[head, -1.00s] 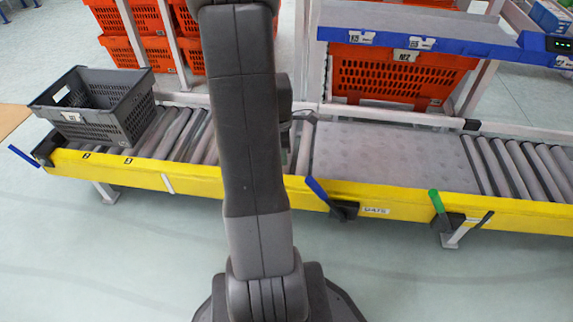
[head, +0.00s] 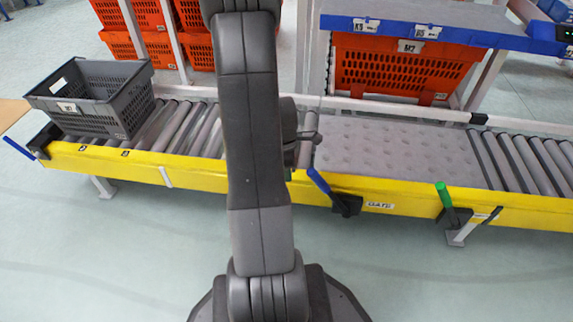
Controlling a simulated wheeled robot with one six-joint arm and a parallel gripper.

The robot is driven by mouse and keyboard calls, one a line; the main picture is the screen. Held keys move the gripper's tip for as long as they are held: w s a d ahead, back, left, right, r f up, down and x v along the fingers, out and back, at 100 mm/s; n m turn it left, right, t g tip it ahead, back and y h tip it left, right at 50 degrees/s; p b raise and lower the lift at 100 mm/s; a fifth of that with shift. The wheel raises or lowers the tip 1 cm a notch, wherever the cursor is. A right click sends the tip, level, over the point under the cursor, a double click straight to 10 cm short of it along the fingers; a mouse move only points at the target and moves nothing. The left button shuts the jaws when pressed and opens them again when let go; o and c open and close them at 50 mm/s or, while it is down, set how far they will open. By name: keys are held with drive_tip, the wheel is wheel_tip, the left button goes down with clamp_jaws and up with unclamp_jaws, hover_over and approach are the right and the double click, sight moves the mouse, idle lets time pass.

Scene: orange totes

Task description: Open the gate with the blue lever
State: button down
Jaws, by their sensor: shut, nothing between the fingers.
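The blue lever (head: 318,181) stands on the yellow front rail, tilted up to the left from a black mount (head: 346,205). A label reading GATE (head: 380,205) is just right of it. My gripper (head: 313,137) shows partly, to the right of my arm, over the conveyor just behind the lever's upper end. It looks shut and empty. My arm hides part of it, and I cannot tell if it touches the lever. I cannot make out the gate itself clearly.
A grey tote (head: 95,103) sits on the left rollers. A green lever (head: 444,196) stands further right, and another blue lever (head: 18,148) is at the far left end. A blue-edged shelf (head: 440,30) overhangs orange totes (head: 400,72). The floor in front is clear.

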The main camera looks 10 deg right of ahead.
drive_tip(key=d+r, duration=0.2)
drive_tip(key=d, duration=0.1)
drive_tip(key=shift+s+d+b, duration=0.1)
drive_tip(key=shift+d+b, duration=0.2)
drive_tip(key=shift+b, duration=0.05)
drive_tip(key=shift+d+r, duration=0.1)
